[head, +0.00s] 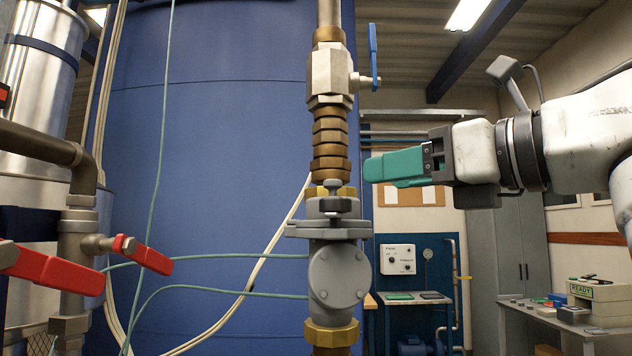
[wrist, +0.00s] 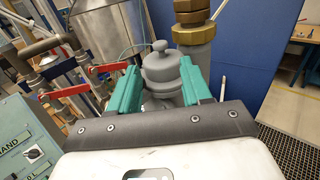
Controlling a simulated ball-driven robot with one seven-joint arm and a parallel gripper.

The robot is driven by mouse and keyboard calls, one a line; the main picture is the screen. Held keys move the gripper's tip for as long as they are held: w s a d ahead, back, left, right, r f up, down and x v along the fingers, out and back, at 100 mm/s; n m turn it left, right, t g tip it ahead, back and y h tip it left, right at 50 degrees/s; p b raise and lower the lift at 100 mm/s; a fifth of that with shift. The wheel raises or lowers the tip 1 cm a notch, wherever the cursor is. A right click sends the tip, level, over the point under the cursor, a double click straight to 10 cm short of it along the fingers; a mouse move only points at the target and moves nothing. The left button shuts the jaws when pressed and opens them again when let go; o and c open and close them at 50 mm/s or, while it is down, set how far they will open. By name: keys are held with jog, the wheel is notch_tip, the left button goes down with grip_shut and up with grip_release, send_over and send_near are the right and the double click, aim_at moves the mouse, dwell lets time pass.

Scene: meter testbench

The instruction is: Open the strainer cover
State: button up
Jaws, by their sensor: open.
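The grey strainer body (head: 338,250) sits in the vertical pipe in the head view, with a flange and a round bolted plate (head: 342,273) facing me. A small knob and dark bar (head: 333,205) stand above its flange. In the wrist view a grey rounded cover with a knob (wrist: 160,66) appears beyond and between my green fingers; its lower part is partly hidden. My gripper (head: 385,168) is to the right of the pipe, slightly higher than the knob, pointing left. Its fingers (wrist: 160,88) are apart with nothing held.
A valve with a blue lever (head: 374,55) is above on the same pipe. Red-handled valves (head: 70,265) stand at left. A big blue tank (head: 225,150) fills the background. Thin hoses run left of the strainer. A bench (head: 560,318) is at far right.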

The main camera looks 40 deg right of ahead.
aim_at(339, 181)
jog(key=w+p, duration=0.1)
jog(key=w, duration=0.9)
jog(key=shift+w, duration=0.3)
grip_shut()
